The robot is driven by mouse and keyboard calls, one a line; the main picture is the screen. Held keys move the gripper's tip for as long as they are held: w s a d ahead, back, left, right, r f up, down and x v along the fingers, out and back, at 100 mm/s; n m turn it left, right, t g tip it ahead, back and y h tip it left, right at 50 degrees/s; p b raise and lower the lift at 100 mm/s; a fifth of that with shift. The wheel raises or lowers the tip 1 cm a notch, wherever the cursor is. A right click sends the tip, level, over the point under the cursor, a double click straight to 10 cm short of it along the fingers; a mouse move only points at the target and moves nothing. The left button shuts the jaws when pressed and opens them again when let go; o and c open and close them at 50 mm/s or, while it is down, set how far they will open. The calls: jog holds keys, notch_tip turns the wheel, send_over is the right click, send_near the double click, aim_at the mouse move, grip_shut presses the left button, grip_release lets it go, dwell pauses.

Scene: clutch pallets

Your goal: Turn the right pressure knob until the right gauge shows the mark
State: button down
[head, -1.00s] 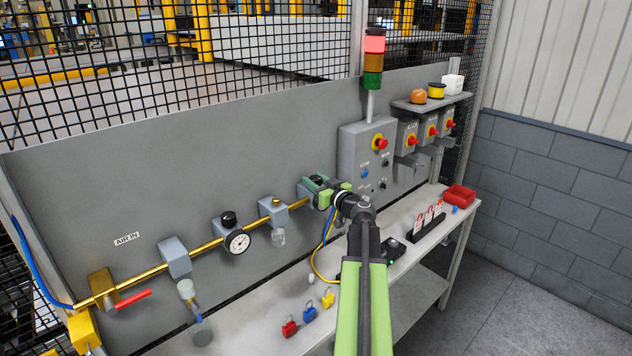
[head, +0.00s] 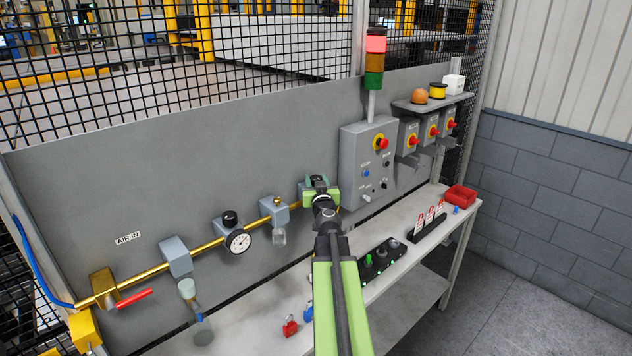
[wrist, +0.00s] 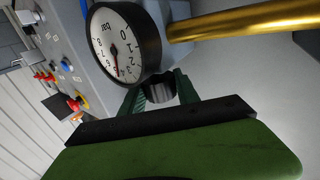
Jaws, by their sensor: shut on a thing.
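My gripper (head: 319,187) is at the right end of the brass pipe in the head view and covers the right regulator there. In the wrist view its green fingers (wrist: 160,92) are shut on the right pressure knob (wrist: 160,90), a dark ridged cylinder. The right gauge (wrist: 114,47) is just beyond the fingers, a white dial in a black rim, seen turned on its side. Its needle points down in the picture, past the 3. I cannot make out the mark clearly. The right gauge is hidden in the head view.
The left gauge (head: 238,241) and its black knob (head: 229,218) sit left along the pipe. A grey control box (head: 367,165) is close right of my gripper. A red padlock (head: 290,325) and a row of tags (head: 430,218) are on the bench (head: 400,275).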

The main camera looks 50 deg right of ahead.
jog(key=shift+m+g+h, duration=1.1)
jog(key=shift+g+h, duration=0.1)
jog(key=shift+h, duration=0.1)
jog(key=c, duration=0.9)
grip_release()
